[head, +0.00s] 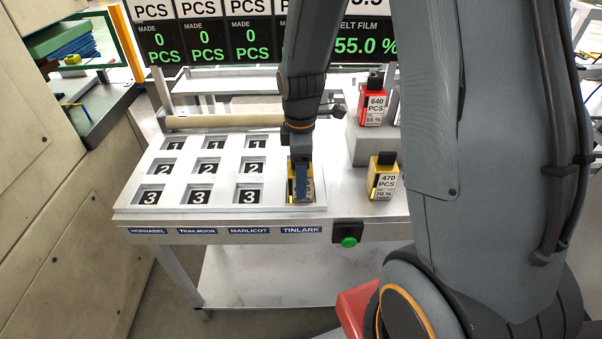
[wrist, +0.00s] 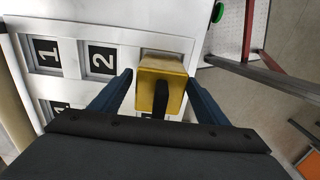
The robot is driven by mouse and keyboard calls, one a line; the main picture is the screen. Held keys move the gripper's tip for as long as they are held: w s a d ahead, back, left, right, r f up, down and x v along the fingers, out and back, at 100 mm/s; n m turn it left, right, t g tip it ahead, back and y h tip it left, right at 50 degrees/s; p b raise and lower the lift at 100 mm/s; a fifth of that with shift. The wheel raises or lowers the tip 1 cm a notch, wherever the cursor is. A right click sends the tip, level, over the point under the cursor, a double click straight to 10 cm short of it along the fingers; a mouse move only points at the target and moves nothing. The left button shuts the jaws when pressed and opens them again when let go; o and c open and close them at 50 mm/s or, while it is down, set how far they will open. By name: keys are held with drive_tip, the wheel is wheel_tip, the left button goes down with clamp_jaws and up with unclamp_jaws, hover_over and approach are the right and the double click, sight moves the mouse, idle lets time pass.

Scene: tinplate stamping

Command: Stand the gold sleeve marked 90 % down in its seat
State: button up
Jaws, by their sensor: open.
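A gold sleeve (head: 291,190) with a white label stands at the front of the TINLARK column of the white seat board (head: 220,212). My finger covers part of its label, so I cannot read the percentage. In the wrist view the same gold sleeve (wrist: 174,95), with a dark top part, sits between the two blue fingers. My gripper (head: 302,180) points down over it; in the wrist view the gripper (wrist: 159,77) is open, with a finger on each side and visible gaps. The sleeve looks upright at the front seat's place; I cannot tell how deep it sits.
A second gold sleeve (head: 383,178) marked 470 PCS, 70 % stands on the table to the right. A red sleeve (head: 372,107) marked 640 PCS, 55 % stands on a grey block (head: 365,147) behind it. The three left columns of numbered seats are empty. A green button (head: 349,242) is on the front edge.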

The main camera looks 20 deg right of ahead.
drive_tip(key=shift+r, duration=0.1)
wheel_tip(320, 180, up, 12)
drive_tip(key=b, duration=0.2)
drive_tip(key=shift+r+b, duration=0.1)
drive_tip(key=shift+b, duration=0.25)
idle(0.4)
drive_tip(key=shift+s+f+m, duration=0.2)
drive_tip(key=shift+f+m, duration=0.1)
drive_tip(key=shift+m, duration=0.1)
drive_tip(key=s+f+m+t, duration=0.1)
drive_tip(key=s+f+m, duration=0.5)
drive_tip(key=s+m, duration=0.3)
drive_tip(key=m, duration=0.4)
drive_tip(key=shift+f+m, duration=0.3)
drive_tip(key=shift+f, duration=0.1)
drive_tip(key=shift+c, duration=0.5)
idle(0.5)
